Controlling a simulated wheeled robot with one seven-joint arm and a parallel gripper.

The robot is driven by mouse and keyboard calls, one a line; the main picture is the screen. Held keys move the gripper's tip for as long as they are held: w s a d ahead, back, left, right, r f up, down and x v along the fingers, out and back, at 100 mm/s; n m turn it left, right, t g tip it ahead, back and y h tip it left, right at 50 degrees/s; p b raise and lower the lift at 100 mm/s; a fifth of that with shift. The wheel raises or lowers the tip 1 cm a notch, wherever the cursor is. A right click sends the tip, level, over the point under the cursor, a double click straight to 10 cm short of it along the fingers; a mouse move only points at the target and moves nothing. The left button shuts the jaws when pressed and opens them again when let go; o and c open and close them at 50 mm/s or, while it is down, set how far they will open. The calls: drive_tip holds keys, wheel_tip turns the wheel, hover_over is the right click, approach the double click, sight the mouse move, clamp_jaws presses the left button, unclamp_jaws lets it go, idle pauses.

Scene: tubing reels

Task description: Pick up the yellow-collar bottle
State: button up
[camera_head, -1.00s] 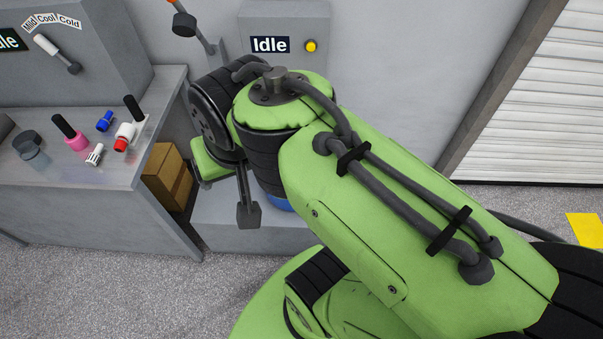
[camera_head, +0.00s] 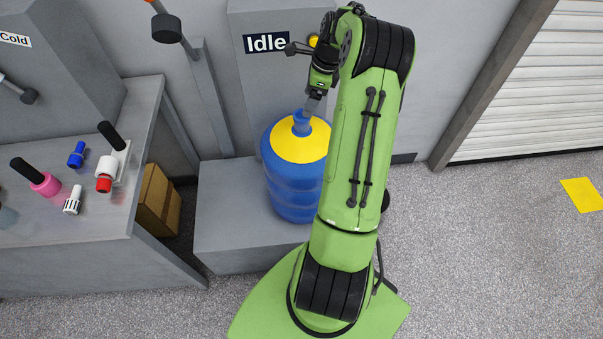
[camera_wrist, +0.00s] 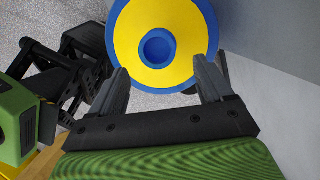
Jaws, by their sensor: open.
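The yellow-collar bottle (camera_head: 290,180) is a large blue jug with a yellow top and a short blue neck. It stands upright on a low grey platform (camera_head: 225,225) in front of the machine marked Idle. In the wrist view its yellow collar (camera_wrist: 130,45) and round neck are seen from above. My gripper (camera_wrist: 162,80) is open, with one finger on each side of the picture below the neck and the neck lying ahead between their lines. In the head view my gripper (camera_head: 311,108) is just above the neck. I cannot tell whether it touches. My arm hides the bottle's right side.
The Idle machine (camera_head: 262,85) stands behind the bottle. At left, a grey bench (camera_head: 50,240) holds a pink item (camera_head: 46,185), a blue item (camera_head: 76,154) and red-and-white fittings (camera_head: 105,176). A cardboard box (camera_head: 158,200) sits beside the platform. Floor at right is clear.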

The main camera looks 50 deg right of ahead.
sight(302, 119)
drive_tip(key=b+x, duration=0.2)
drive_tip(key=x, duration=0.7)
drive_tip(key=shift+s+a, duration=0.15)
drive_tip(key=shift+a, duration=0.05)
drive_tip(key=shift+r, duration=0.1)
drive_tip(key=shift+c, duration=1.1)
clamp_jaws()
